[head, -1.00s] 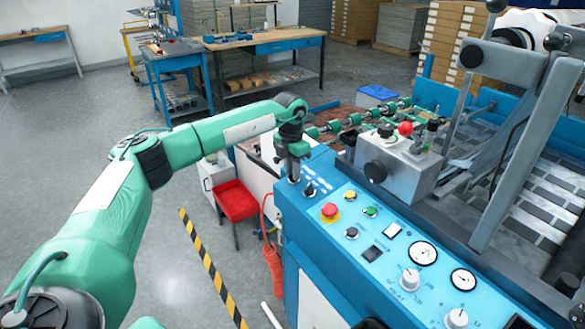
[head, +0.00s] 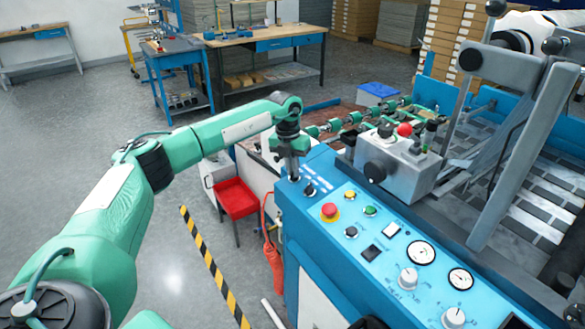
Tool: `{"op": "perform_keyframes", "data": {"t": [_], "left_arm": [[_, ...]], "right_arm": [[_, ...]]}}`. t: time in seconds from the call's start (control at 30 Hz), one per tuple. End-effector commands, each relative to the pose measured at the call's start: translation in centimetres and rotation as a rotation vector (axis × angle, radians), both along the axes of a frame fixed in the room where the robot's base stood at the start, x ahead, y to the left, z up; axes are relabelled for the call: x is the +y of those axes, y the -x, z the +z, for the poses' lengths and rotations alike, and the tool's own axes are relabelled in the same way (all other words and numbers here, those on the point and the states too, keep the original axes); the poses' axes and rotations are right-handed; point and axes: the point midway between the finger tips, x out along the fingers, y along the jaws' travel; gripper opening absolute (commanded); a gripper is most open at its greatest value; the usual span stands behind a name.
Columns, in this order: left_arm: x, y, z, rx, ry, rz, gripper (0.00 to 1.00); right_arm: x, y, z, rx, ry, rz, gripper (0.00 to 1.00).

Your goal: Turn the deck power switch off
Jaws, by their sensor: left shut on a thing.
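My left gripper (head: 294,176) points down at the far left corner of the blue control panel (head: 330,242). Its fingers are shut at the panel top, on what appears to be the deck power switch. The fingers hide most of that switch, so its position and any label beside it cannot be read. A black rotary knob (head: 310,190) stands just right of the fingers, apart from them. My right gripper is not in view.
A grey metal box (head: 398,172) with a red knob stands behind.

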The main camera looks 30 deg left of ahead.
Motion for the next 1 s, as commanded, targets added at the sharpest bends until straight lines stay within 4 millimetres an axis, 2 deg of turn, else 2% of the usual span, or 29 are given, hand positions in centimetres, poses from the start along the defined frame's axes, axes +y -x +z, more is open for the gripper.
{"op": "perform_keyframes", "data": {"t": [0.23,0.27,0.3,0.37,0.63,0.77,0.87,1.0], "left_arm": [[0.0,0.1,-0.3,0.005,0.000,-0.001,0.00],[0.0,0.1,-0.3,0.006,0.000,-0.001,0.13],[-0.1,0.1,-0.3,0.006,0.000,-0.001,0.21],[-0.1,0.1,-0.3,0.006,0.000,-0.001,0.31],[0.0,0.1,-0.2,0.004,0.000,-0.001,0.31],[0.0,0.0,0.6,0.002,0.000,-0.001,0.31],[0.2,0.0,2.1,0.001,-0.001,-0.002,0.31],[0.6,0.0,5.3,0.000,0.000,-0.001,0.31]], "right_arm": [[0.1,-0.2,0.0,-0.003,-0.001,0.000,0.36],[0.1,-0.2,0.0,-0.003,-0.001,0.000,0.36],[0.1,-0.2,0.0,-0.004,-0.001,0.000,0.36],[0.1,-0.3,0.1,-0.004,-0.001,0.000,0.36],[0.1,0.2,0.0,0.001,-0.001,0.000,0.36],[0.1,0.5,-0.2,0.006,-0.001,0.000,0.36],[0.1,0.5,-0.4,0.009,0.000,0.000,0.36],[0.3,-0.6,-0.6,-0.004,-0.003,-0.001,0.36]]}}
